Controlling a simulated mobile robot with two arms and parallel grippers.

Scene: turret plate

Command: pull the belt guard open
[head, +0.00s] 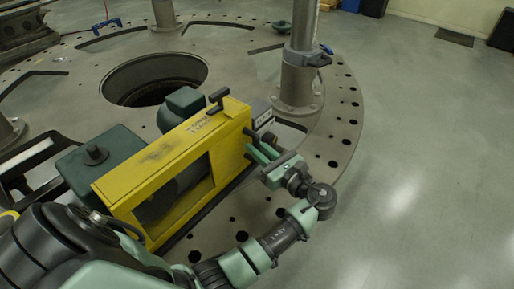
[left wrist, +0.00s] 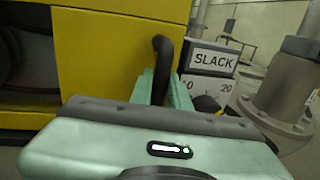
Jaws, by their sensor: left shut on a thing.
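The yellow belt guard (head: 175,160) is a long box with an open window in its side, on the turret plate (head: 335,115). It looks closed over the machine, though I cannot be sure. A dark bar handle (left wrist: 161,58) stands out from the guard's yellow end face (left wrist: 110,50) in the left wrist view. My left gripper (head: 258,152) is at that right end, its pale green fingers (left wrist: 165,88) shut on the handle. The fingers partly hide the handle's lower part. My right gripper is not in view.
A black lever (head: 218,97) stands on top of the guard. A "SLACK" scale (left wrist: 212,62) is just right of the handle. A grey post (head: 299,70) stands behind it. A large round hole (head: 150,80) opens in the plate. The floor at right (head: 430,150) is clear.

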